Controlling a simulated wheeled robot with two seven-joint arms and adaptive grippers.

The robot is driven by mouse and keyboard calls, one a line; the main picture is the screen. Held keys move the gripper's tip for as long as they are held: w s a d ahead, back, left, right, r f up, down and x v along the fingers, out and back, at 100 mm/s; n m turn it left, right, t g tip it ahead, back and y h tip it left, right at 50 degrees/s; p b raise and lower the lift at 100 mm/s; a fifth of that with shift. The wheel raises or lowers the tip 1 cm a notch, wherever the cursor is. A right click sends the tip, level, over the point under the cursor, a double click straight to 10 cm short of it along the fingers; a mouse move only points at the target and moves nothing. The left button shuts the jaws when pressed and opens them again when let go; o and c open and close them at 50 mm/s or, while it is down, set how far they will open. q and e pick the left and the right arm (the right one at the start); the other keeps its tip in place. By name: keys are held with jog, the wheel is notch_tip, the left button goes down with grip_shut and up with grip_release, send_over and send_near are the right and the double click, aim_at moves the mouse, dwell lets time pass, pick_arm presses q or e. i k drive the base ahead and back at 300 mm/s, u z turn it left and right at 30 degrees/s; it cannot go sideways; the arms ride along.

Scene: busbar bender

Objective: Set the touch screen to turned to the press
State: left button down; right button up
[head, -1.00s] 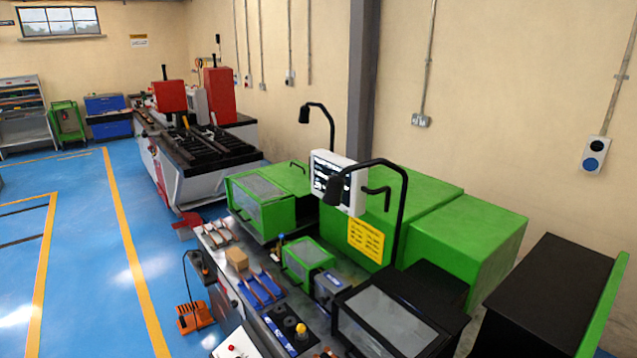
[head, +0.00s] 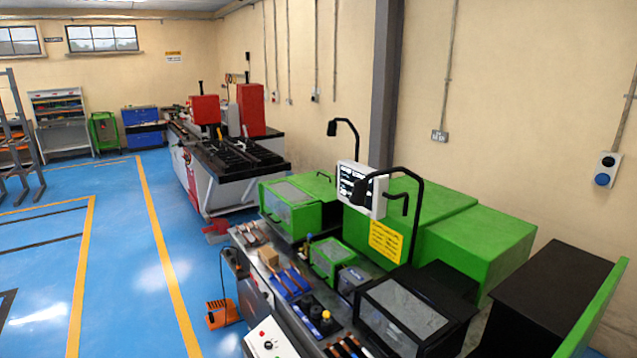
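The touch screen (head: 360,188) is a white-framed panel with a dark display carrying white text. It stands above the green busbar machine, between two black gooseneck lamps, and its display faces left and toward me. A black bent handle or arm (head: 397,199) shows at its right side. Neither of my grippers is in view.
An orange foot pedal (head: 222,314) with a cable sits on the floor. Blue floor (head: 120,262) to the left is clear. A red-and-black machine (head: 235,160) stands behind.

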aim_at(348, 171)
jog(key=u, duration=1.85)
jog(key=i, duration=5.6)
jog(key=z, duration=4.15)
jog(key=i, duration=1.6)
jog(key=u, duration=0.05)
